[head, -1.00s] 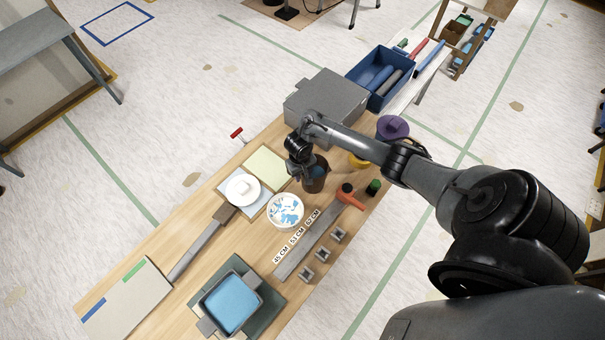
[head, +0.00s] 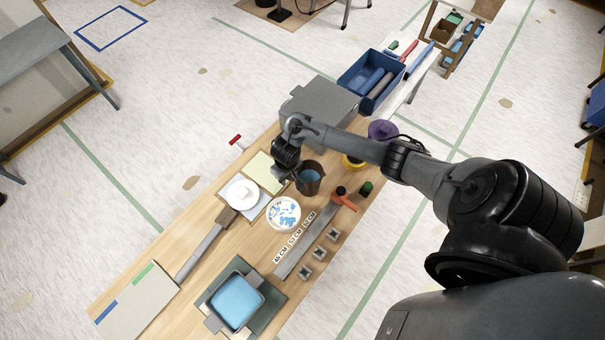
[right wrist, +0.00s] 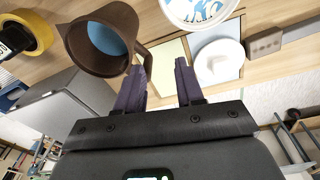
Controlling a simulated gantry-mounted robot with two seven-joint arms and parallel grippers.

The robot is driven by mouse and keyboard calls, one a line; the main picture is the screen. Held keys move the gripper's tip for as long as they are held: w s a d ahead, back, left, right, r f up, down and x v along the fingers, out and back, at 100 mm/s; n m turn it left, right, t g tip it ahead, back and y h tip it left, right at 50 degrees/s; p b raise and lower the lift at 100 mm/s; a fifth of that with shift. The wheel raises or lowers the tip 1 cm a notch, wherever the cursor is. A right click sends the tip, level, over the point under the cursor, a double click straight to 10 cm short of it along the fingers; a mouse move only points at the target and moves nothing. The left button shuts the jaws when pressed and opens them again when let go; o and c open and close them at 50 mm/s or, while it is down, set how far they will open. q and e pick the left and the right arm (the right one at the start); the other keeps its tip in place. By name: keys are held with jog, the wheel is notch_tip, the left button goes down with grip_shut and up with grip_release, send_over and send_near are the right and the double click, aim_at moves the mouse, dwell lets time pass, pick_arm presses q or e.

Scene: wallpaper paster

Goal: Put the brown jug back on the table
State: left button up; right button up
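The brown jug (head: 312,171) stands upright on the wooden table (head: 185,239), with blue inside. It also shows at the upper left of the right wrist view (right wrist: 76,48), its handle toward my fingers. My right gripper (head: 287,176) is just left of the jug in the head view. In the right wrist view its two purple fingers (right wrist: 161,72) are apart, with nothing held between them. The handle end is close to the left finger; I cannot tell whether they touch. My left gripper is not in view.
Beside the jug are a white tub with blue pieces (head: 283,214), a white lidded dish (head: 241,193) and a yellow tape roll (head: 353,162). A grey box (head: 318,101) stands behind. A steel ruler (head: 302,243) and a blue-filled tray (head: 237,301) lie nearer.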

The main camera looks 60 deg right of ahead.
jog(key=s+a+r+n+t, duration=0.2)
jog(key=s+a, duration=0.1)
jog(key=a, duration=0.5)
jog(key=s+a+r+n+t, duration=0.1)
jog(key=s+a+r+n, duration=0.15)
jog(key=a, duration=0.55)
jog(key=s+r+n+y, duration=0.1)
jog(key=s+r, duration=0.9)
jog(key=s, duration=0.1)
jog(key=shift+r, duration=0.25)
jog(key=shift+a, duration=0.15)
